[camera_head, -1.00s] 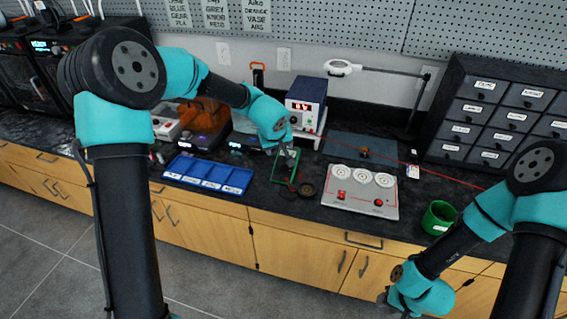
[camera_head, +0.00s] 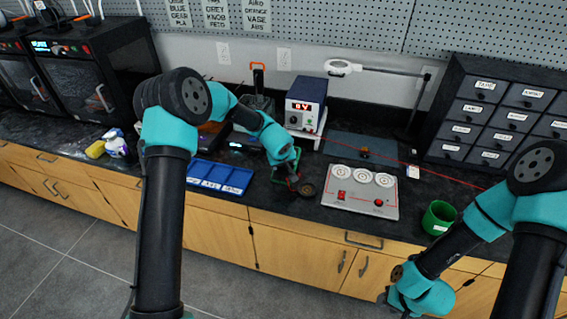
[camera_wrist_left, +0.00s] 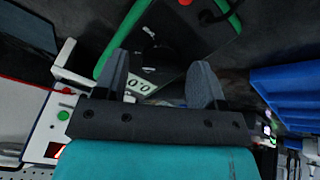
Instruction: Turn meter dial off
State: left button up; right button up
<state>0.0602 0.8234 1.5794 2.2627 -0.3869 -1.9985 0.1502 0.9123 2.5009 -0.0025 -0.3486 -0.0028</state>
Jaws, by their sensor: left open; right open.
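The meter (camera_wrist_left: 215,42) is dark with green edges. In the left wrist view it lies under my left gripper (camera_wrist_left: 160,62), whose two fingers are spread and empty. A dark round dial shows faintly on its face between and beyond the fingertips; its setting is too dark to read. In the head view my left gripper (camera_head: 291,184) is low over the meter, which is mostly hidden behind the arm and shows only green edges. Whether the fingers touch the dial cannot be told. My right gripper (camera_head: 385,297) is open and empty in front of the bench, far from the meter.
A blue tray (camera_head: 217,178) lies left of the meter. A dark round dish (camera_head: 306,189) and a grey panel (camera_head: 360,196) with white dials are to its right. A power supply (camera_head: 306,96) stands behind. A green cup (camera_head: 438,217) is near the right front edge.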

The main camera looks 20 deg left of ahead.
pick_arm(q)
jog(key=shift+c, duration=0.3)
jog(key=c, duration=0.9)
jog(key=shift+o, duration=0.2)
jog(key=shift+f+n, duration=0.1)
jog(key=shift+n, duration=0.2)
jog(key=n, duration=1.1)
jog(key=shift+s+f, duration=0.1)
jog(key=shift+s, duration=0.1)
jog(key=shift+n, duration=0.3)
